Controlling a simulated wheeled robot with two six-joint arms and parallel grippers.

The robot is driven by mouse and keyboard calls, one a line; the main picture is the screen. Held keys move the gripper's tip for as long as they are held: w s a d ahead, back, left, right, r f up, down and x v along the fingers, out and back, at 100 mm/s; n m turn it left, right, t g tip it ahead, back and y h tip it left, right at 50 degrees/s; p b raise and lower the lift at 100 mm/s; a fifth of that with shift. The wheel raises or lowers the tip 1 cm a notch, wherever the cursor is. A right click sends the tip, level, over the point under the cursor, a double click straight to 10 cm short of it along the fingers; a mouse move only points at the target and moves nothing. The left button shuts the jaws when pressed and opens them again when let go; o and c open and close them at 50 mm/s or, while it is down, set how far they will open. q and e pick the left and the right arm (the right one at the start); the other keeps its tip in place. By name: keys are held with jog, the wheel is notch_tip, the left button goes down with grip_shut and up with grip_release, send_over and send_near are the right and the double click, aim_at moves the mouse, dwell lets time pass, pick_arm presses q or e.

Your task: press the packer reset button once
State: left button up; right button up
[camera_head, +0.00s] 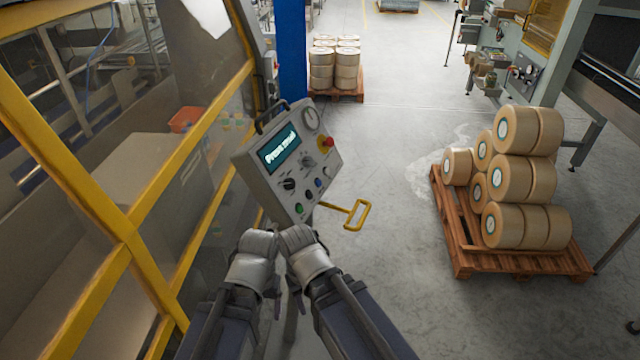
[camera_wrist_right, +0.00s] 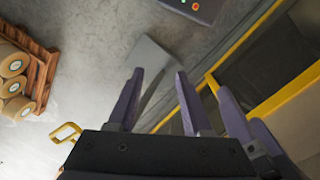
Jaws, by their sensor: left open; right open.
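The packer's grey control panel (camera_head: 265,180) stands tilted in the middle of the head view. It has a lit screen (camera_head: 279,150), a red stop knob on yellow (camera_head: 326,142), a green button (camera_head: 299,208), a blue button (camera_head: 317,182) and dark knobs. No label is readable, so I cannot tell which is reset. My left gripper (camera_head: 258,243) and right gripper (camera_head: 297,238) are side by side at the panel's lower edge, fingers mostly hidden there. In the right wrist view my right gripper's fingers (camera_wrist_right: 158,90) are spread and empty. Contact with the panel cannot be told.
A yellow handle (camera_head: 350,214) sticks out right of the panel. A yellow-framed machine guard (camera_head: 110,270) fills the left. A wooden pallet (camera_head: 449,225) with tan rolls stands at right; another roll stack (camera_head: 334,65) is behind. The floor between is clear.

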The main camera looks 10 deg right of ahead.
grip_shut()
dwell(1.5)
